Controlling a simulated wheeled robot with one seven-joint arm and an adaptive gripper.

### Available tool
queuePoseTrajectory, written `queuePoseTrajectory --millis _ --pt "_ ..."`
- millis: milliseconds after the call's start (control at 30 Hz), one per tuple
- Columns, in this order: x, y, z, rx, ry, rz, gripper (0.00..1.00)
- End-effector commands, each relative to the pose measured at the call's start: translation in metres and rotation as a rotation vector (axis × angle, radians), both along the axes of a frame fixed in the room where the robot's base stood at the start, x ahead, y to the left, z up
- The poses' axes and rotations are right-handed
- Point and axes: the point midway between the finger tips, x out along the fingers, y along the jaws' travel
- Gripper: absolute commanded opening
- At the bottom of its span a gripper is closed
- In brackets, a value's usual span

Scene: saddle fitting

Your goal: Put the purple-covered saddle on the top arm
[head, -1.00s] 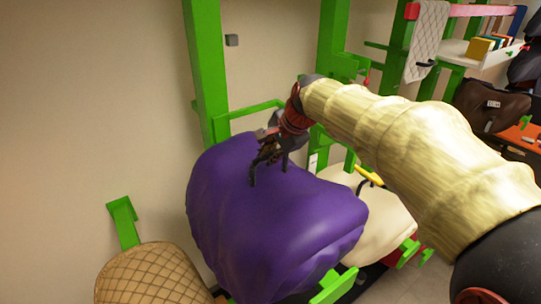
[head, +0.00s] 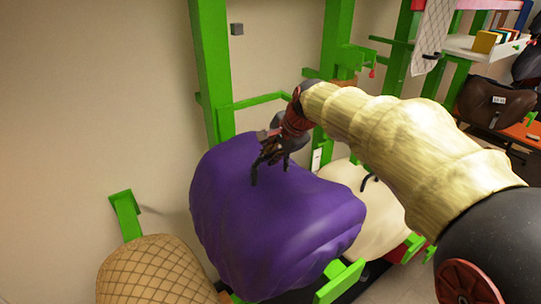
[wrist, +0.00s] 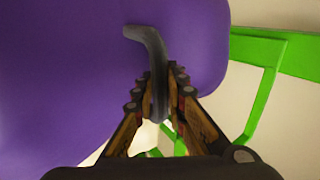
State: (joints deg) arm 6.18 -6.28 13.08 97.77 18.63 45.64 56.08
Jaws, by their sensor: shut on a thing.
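The purple-covered saddle (head: 275,225) fills the middle of the head view, broad and rounded, in front of a green rack. My gripper (head: 266,168) is at its upper back edge. In the wrist view, my gripper (wrist: 160,100) is shut on a dark bent handle (wrist: 152,48) that stands out from the purple cover (wrist: 70,70). A green arm end (head: 340,281) shows just below the saddle's lower right edge. The saddle's underside is hidden, so I cannot tell whether it touches that arm. A green bar (head: 255,101) shows behind the saddle.
A tan quilted saddle (head: 150,272) is at lower left, below a green arm (head: 125,214). A cream saddle (head: 385,215) sits close behind on the right. Green posts (head: 213,70) stand by the wall. A shelf with books (head: 487,43) is at upper right.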

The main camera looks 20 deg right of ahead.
Motion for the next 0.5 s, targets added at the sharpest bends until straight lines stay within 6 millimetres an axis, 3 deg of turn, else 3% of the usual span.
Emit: queuePoseTrajectory --millis 367,400,500 --pt "0.002 -0.0006 0.0021 -0.001 -0.008 0.0 0.0" --pt "0.002 -0.0006 0.0022 -0.001 -0.008 0.0 0.15" --pt "0.0017 -0.0006 0.0014 -0.001 -0.007 -0.001 0.21"
